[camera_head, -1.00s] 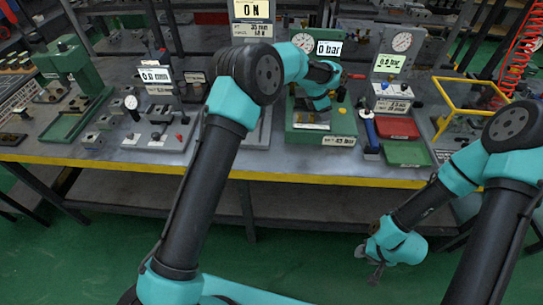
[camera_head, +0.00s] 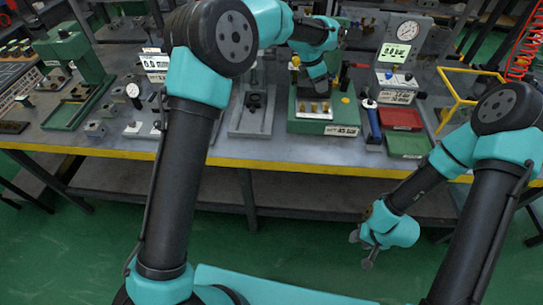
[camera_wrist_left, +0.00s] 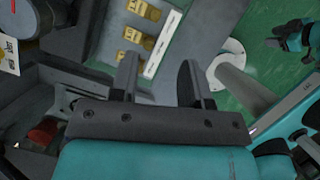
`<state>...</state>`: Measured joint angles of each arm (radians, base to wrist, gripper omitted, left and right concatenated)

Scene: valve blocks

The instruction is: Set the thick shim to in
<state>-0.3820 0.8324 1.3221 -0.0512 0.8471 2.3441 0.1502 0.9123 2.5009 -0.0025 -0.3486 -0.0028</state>
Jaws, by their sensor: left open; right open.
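Brass tabs (camera_head: 313,108) stand in a row on the front of a green block (camera_head: 322,126). In the left wrist view several brass tabs (camera_wrist_left: 132,59) sit beside a pale label strip. I cannot tell which of them, if any, is the thick shim. My left gripper (camera_head: 320,88) hangs just above and behind the tabs; its fingertips are hard to make out in the head view. In the left wrist view its two fingers (camera_wrist_left: 158,78) are apart with nothing between them, close to the tabs. My right gripper (camera_head: 362,249) is open and empty, low in front of the table.
My left arm hides part of the bench behind the green block. A blue-handled tool (camera_head: 374,124), a red tray (camera_head: 400,118) and a green tray (camera_head: 408,145) lie to its right. A gauge panel (camera_head: 403,48) stands behind the trays. A yellow frame (camera_head: 462,88) is further right.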

